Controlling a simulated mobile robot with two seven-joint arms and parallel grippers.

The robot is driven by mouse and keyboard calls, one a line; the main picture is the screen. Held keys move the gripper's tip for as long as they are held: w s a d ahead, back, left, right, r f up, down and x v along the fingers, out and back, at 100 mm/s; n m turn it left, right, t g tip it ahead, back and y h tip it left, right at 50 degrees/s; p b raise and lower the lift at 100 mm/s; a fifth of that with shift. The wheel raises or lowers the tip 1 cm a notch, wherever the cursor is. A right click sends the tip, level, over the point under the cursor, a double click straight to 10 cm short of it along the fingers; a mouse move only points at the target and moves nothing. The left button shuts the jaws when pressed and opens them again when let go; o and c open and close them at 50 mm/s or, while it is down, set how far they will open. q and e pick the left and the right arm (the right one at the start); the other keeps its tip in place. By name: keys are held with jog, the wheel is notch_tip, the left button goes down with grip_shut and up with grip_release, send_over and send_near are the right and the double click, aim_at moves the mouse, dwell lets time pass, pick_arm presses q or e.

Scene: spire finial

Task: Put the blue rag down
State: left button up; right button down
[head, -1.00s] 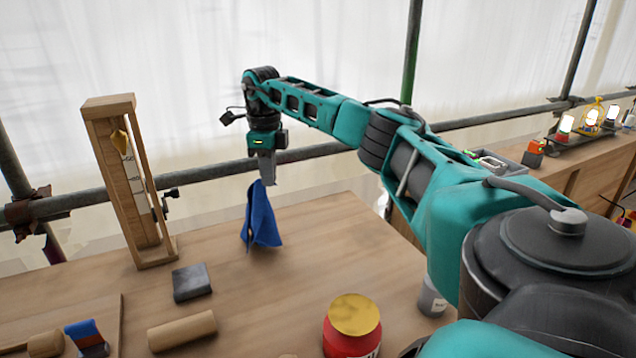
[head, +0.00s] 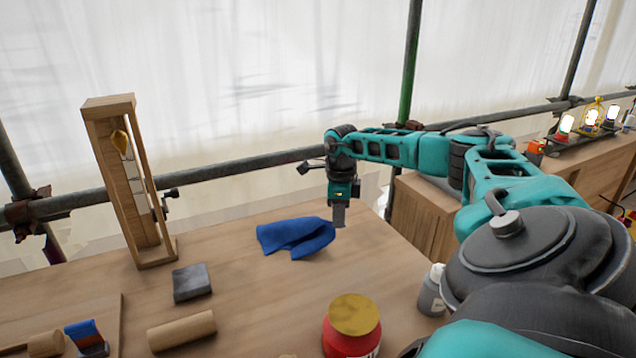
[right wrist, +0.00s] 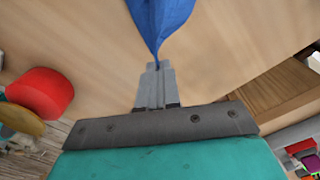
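The blue rag (head: 293,237) is spread low and folded on the wooden table, with its right end by my right gripper (head: 339,222). In the right wrist view the rag (right wrist: 160,18) narrows to a point between the fingertips of my right gripper (right wrist: 157,68). The fingers are close together and pinch that corner. Most of the rag appears to lie on the tabletop; exact contact under it is hidden. My left gripper is not in view.
The wooden table (head: 250,300) holds a tall wooden frame with a plumb bob (head: 130,185), a dark grey block (head: 192,282), a wooden cylinder (head: 181,330), a red jar with a yellow lid (head: 352,328) and a grey bottle (head: 431,292). Table around the rag is clear.

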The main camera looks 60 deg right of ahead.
jog(key=s+d+f, duration=0.1)
jog(key=s+f, duration=0.1)
jog(key=s+d+f, duration=0.3)
jog(key=s+f, duration=0.1)
jog(key=shift+s+d+f, duration=0.1)
jog(key=shift+d+f, duration=0.25)
jog(key=shift+f, duration=0.05)
jog(key=c, duration=0.9)
grip_release()
